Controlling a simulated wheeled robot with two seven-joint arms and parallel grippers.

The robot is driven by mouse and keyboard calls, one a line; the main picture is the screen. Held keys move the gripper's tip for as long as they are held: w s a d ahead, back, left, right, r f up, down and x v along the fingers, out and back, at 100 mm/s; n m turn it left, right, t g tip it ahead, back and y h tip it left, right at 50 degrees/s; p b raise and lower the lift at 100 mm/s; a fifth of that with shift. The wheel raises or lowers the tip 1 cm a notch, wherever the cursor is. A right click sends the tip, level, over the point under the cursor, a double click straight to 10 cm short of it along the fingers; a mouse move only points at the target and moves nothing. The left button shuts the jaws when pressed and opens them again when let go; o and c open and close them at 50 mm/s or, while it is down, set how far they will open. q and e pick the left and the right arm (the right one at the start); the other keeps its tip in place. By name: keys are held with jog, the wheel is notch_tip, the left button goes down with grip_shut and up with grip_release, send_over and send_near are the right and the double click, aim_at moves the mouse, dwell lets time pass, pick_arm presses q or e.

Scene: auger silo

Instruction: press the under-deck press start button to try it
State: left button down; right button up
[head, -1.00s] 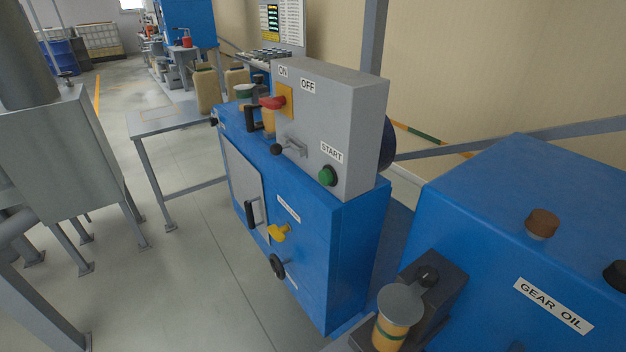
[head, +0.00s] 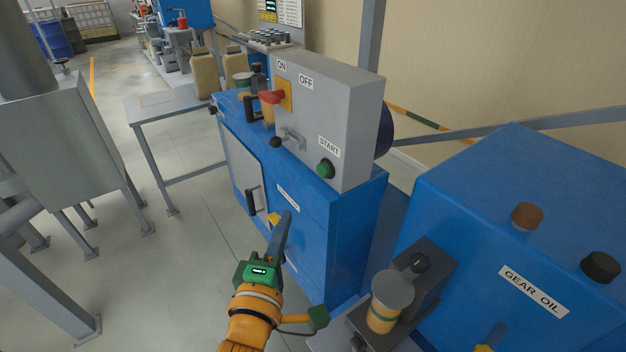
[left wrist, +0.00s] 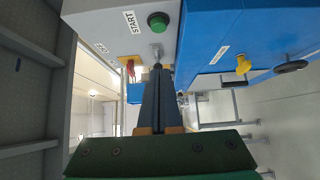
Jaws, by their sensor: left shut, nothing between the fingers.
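The green START button (head: 325,168) sits low on the front of the grey control box, under a START label. It also shows in the left wrist view (left wrist: 158,21), near the top, beyond my fingertips. The grey box (head: 352,100) stands on a blue cabinet and carries a red ON/OFF handle (head: 271,97) on a yellow plate. My left gripper (head: 287,216) is shut and empty, below and left of the button, in front of the blue cabinet (head: 345,235). In the left wrist view its fingers (left wrist: 157,70) are together and apart from the button. My right gripper is not in view.
A small toggle lever (head: 277,142) sticks out left of the button. The cabinet has a black door handle (head: 251,202). A cup-topped fixture (head: 392,290) and a blue GEAR OIL tank (head: 500,220) stand at right.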

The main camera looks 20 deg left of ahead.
pick_arm(q)
jog(key=b, duration=0.8)
send_near(317, 168)
jog(key=s+a+f, duration=0.1)
jog(key=s+a, duration=0.1)
jog(key=a, duration=0.1)
jog(key=w, duration=0.2)
jog(key=w+d, duration=0.1)
jog(key=w, duration=0.2)
jog(key=w+d+b, duration=0.1)
jog(key=w, duration=0.1)
jog(key=shift+w+d+r, duration=0.2)
jog(key=shift+w+r, duration=0.15)
jog(key=shift+r, duration=0.05)
jog(key=shift+a, duration=0.1)
